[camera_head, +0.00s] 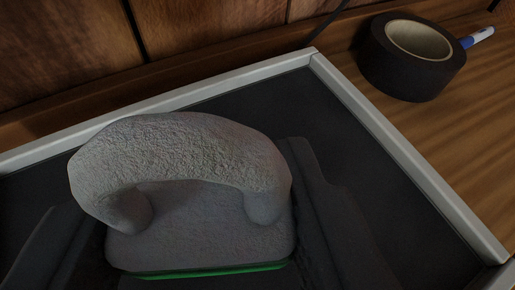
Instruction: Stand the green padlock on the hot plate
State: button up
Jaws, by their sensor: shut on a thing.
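The padlock (180,150) is large in the lower left of the head view, seen from above. Its thick, rough grey shackle and grey top face me, and a strip of green body shows along the near edge. My gripper (190,215) has a dark finger on each side of the padlock and is shut on it. The lower body of the padlock is hidden, so I cannot tell whether it touches the surface below. No thing in view is clearly recognisable as the hot plate.
Below the padlock is a dark flat surface with a pale raised rim (405,160), perhaps a tray. A black tape roll (385,65) lies outside its right corner, with a blue and white pen (478,37) behind it. A wooden wall (215,25) stands close behind.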

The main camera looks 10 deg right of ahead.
aim_at(229, 238)
jog(key=shift+w+d+f, duration=0.1)
jog(key=shift+w+d, duration=0.15)
jog(key=shift+w, duration=0.2)
notch_tip(229, 238, down, 4)
jog(key=b, duration=0.2)
jog(key=shift+r+b, duration=0.2)
jog(key=shift+b, duration=0.1)
jog(key=shift+r, duration=0.1)
jog(key=o, duration=1.1)
jog(key=shift+s, duration=0.1)
jog(key=shift+s+r, duration=0.2)
jog(key=p+v, duration=0.1)
jog(key=v, duration=1)
jog(key=shift+s, duration=0.25)
